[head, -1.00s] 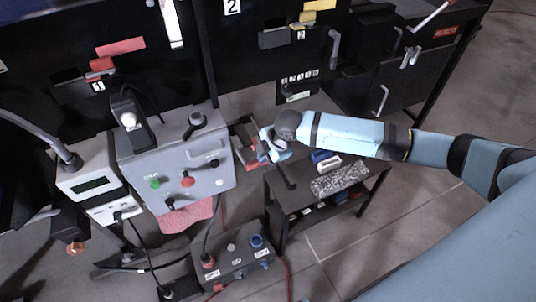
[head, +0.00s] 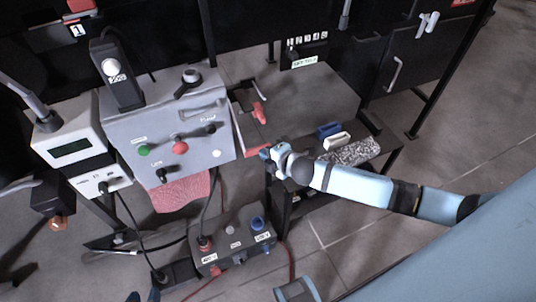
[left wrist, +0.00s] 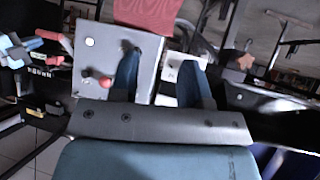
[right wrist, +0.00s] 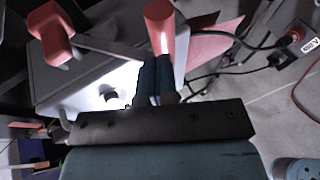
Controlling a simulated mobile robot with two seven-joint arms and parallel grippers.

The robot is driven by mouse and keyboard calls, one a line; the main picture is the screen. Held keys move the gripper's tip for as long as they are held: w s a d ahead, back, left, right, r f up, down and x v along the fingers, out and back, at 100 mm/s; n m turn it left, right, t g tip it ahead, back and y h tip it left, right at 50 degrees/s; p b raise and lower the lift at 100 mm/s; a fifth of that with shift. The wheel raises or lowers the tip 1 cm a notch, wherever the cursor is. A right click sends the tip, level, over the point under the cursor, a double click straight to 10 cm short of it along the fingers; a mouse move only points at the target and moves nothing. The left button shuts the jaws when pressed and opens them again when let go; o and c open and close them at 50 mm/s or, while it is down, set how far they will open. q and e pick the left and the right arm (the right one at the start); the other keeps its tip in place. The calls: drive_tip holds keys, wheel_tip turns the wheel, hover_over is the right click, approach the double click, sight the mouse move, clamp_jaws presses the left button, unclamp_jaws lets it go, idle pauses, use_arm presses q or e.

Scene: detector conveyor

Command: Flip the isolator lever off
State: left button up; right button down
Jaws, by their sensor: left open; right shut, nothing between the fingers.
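A grey control box (head: 125,120) stands left of centre with a green button, a red button (head: 180,148) and black knobs. On its right side is a red handle (head: 259,112) with a red bar (head: 249,136) below it; I cannot tell for certain which part is the isolator lever. My right gripper (head: 268,154) is shut and empty, just below the red bar. In the right wrist view its fingertips (right wrist: 155,75) are close to a red handle (right wrist: 160,28); contact is unclear. My left gripper (left wrist: 157,75) is open and empty, facing the control panel (left wrist: 115,55).
A grey meter (head: 70,145) stands left of the box. A socket box (head: 236,240) with cables sits on the floor in front. A low table (head: 375,150) with blocks stands to the right. Open floor (head: 450,150) lies farther right.

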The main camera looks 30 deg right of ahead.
use_arm(q)
drive_tip(key=shift+d+b, duration=0.15)
drive_tip(key=shift+b, duration=0.3)
drive_tip(key=shift+s+a+f, duration=0.1)
drive_tip(key=shift+a+f, duration=0.1)
drive_tip(key=shift+r, duration=0.15)
